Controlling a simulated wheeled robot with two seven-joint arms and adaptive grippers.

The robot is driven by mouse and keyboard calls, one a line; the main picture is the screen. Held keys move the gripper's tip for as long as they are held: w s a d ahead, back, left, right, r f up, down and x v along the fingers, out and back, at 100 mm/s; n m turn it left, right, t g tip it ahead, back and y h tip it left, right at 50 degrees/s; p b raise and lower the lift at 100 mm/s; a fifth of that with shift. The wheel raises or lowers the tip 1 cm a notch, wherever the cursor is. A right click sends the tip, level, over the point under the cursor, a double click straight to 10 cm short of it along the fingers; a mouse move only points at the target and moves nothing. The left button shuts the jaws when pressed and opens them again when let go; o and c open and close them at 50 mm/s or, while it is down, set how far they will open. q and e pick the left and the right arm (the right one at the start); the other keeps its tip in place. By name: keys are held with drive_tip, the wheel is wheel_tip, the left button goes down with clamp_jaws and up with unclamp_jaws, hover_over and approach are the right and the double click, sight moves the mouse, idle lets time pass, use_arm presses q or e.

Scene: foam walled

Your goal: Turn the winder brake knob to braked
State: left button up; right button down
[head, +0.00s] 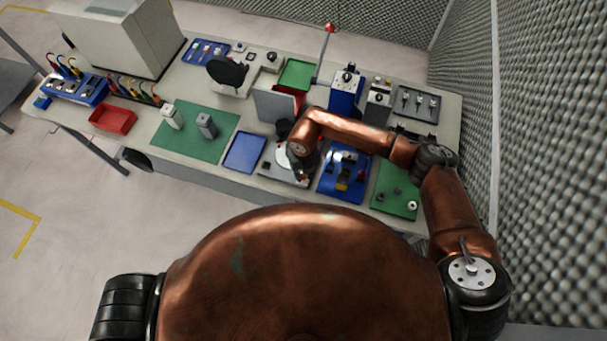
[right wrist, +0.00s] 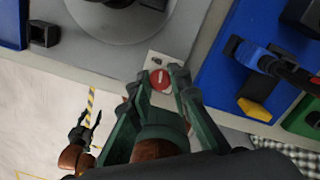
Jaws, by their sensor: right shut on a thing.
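The winder brake knob (right wrist: 161,78) is a round red knob with a pale line across its face. It sits on a small light plate (right wrist: 153,62) at the front edge of the winder's grey base (right wrist: 85,52). My right gripper (right wrist: 160,85) is shut on the knob, with its dark green fingers on either side. In the head view my right gripper (head: 301,172) is at the front of the winder (head: 283,160), and the arm and hand hide the knob. My left gripper (right wrist: 87,124) hangs low over the floor in the right wrist view, fingers apart and empty.
A blue fixture (head: 343,172) stands just right of the winder, and a blue tray (head: 244,153) lies to its left. A green mat with small parts (head: 395,190) is farther right. A foam wall (head: 550,130) closes the right side.

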sight(303, 176)
drive_tip(key=m, duration=0.5)
drive_tip(key=shift+m, duration=0.3)
drive_tip(key=m, duration=0.3)
drive_tip(key=shift+r, duration=0.1)
drive_tip(key=shift+m+p, duration=0.45)
drive_tip(key=shift+m, duration=1.25)
drive_tip(key=c, duration=1.8)
unclamp_jaws()
drive_tip(key=shift+o, duration=0.2)
drive_tip(key=shift+r, duration=0.1)
wheel_tip(303, 176, up, 12)
